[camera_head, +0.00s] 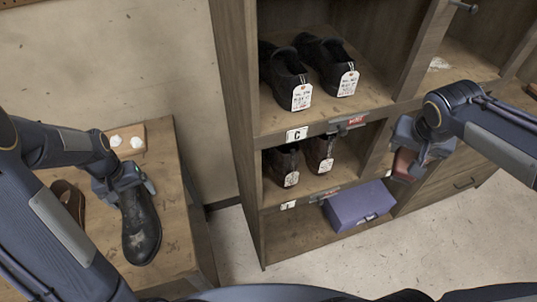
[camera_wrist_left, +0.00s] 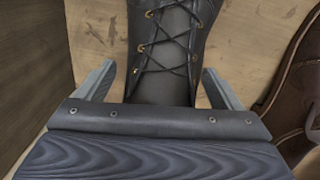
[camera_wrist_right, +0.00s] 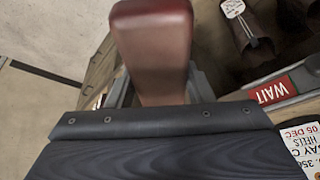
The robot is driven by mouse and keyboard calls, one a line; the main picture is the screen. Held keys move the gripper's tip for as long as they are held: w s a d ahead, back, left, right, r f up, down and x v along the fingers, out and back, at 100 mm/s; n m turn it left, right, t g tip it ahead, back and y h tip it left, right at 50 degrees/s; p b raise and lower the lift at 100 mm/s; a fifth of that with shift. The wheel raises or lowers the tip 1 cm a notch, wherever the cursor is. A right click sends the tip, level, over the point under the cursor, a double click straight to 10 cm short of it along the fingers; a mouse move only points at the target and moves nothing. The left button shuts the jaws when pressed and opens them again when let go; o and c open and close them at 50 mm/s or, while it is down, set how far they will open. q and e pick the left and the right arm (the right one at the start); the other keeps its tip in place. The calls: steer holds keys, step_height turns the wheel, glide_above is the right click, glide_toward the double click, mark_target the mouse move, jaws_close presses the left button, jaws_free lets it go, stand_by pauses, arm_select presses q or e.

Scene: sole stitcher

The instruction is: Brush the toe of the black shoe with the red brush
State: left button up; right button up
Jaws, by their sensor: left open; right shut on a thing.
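The black shoe (camera_head: 140,222) lies on the wooden bench at the left, its toe pointing toward the front of the head view. My left gripper (camera_head: 133,184) is open over the shoe's laced part. In the left wrist view the laced black shoe (camera_wrist_left: 165,45) lies between the open fingers (camera_wrist_left: 160,90). My right gripper (camera_head: 408,160) is off to the right, in front of the shelving. It is shut on the red brush (camera_head: 403,165), which also shows large in the right wrist view (camera_wrist_right: 153,45). The brush's bristles cannot be made out.
A wooden shelf unit (camera_head: 235,110) with tagged dark shoes (camera_head: 330,62) and a purple box (camera_head: 358,204) stands between the arms. A brown shoe or leather piece (camera_head: 70,200) and a small board with white knobs (camera_head: 127,141) lie on the bench (camera_head: 178,215) beside the black shoe.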

arm_select(q)
steer(key=shift+f, duration=0.35)
steer(key=shift+c, duration=0.3)
steer(key=c, duration=1.3)
